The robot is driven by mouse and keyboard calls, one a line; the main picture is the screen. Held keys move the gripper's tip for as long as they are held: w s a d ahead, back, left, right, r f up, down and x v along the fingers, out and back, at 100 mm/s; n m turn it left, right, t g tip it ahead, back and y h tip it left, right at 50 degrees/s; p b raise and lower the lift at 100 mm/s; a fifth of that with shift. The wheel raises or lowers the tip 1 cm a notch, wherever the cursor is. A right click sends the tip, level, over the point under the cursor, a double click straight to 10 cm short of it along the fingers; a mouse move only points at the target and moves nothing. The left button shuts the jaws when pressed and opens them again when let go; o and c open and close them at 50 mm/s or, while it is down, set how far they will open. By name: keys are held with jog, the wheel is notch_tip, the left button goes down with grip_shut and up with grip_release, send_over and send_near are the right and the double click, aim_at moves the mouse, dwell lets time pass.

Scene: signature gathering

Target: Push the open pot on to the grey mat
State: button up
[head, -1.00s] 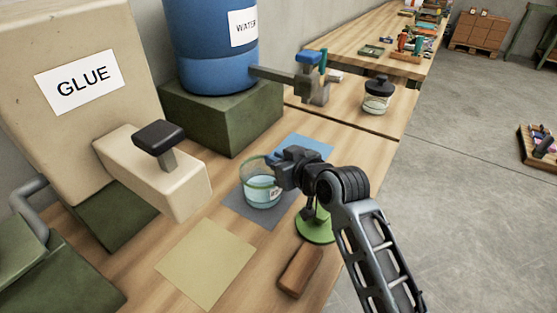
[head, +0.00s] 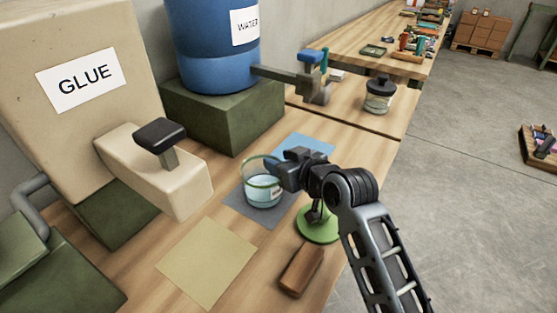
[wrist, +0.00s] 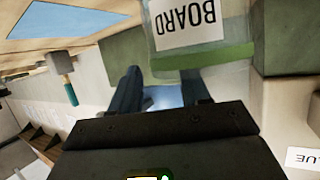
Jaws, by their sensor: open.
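The open pot (head: 262,190) is clear glass with a green rim, pale blue contents and a label. It stands upright on the grey mat (head: 264,220), inside its visible edges; the mat's far part is hidden. In the wrist view the pot (wrist: 225,52) is close ahead, and its label reads "BOARD". My gripper (head: 276,170) is at the pot's right side by the rim, overlapping it in the head view. Its two fingers (wrist: 162,92) are apart with nothing between them. Whether they touch the glass I cannot tell.
A blue mat (head: 308,143) lies behind, a yellow mat (head: 207,262) in front. A green disc (head: 318,228) and a brown block (head: 301,270) are near the table's right edge. The glue dispenser (head: 160,178) overhangs at left. A lidded jar (head: 379,97) stands farther back.

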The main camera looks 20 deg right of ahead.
jog(key=v, duration=0.6)
jog(key=shift+s+b, duration=0.25)
jog(key=shift+b, duration=0.15)
